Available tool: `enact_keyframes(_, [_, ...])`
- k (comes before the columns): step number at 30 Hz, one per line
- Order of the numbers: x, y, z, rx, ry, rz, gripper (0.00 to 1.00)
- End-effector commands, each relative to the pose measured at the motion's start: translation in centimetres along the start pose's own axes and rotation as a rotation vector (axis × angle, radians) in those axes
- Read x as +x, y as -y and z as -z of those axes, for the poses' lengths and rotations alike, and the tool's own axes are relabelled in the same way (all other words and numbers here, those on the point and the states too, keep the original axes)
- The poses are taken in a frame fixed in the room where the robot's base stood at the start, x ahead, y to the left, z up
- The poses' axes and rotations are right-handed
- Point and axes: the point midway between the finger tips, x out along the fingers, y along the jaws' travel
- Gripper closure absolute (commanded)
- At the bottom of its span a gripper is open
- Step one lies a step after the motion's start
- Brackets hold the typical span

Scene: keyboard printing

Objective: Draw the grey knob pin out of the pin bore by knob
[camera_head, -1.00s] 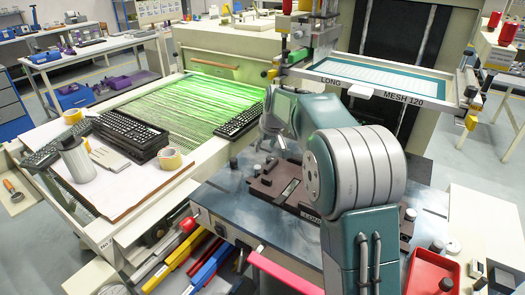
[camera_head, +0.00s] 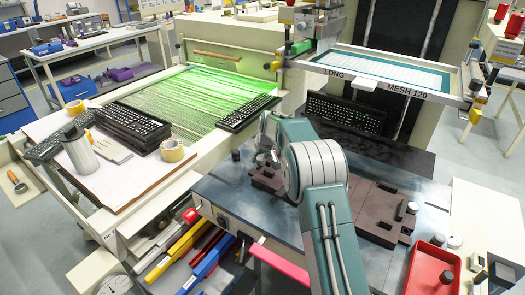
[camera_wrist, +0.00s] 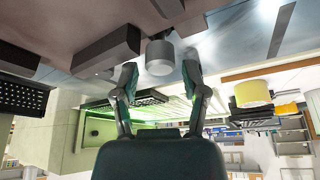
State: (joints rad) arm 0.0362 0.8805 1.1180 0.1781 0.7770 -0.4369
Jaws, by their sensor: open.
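In the wrist view, the grey knob (camera_wrist: 160,57) is a short pale cylinder, showing between and just beyond my two fingertips. My gripper (camera_wrist: 160,72) is open, one finger on each side, with a visible gap on both sides. The knob's lower pin and the pin bore cannot be made out. In the head view, my gripper (camera_head: 266,150) is over the far left part of the brown fixture (camera_head: 264,180). My own arm covers much of the fixture, and I cannot clearly pick out the grey knob there.
A dark knob (camera_head: 236,155) stands left of my gripper. A keyboard (camera_head: 345,113) lies behind my arm. The screen frame (camera_head: 392,84) overhangs the back. A red bin (camera_head: 431,268) and brown blocks (camera_head: 383,213) are at right. Bench surface (camera_head: 240,200) at front left is bare.

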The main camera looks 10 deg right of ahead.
Motion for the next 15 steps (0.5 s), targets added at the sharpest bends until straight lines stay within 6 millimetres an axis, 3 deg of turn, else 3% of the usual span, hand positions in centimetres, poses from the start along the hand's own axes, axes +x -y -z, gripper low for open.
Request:
enact_keyframes(5, [1.6, 0.0, 0.0, 0.000, 0.001, 0.000, 0.43])
enact_keyframes(14, [1.8, 0.0, 0.0, 0.000, 0.000, 0.000, 0.43])
enact_keyframes(15, [1.8, 0.0, 0.0, 0.000, 0.000, 0.000, 0.56])
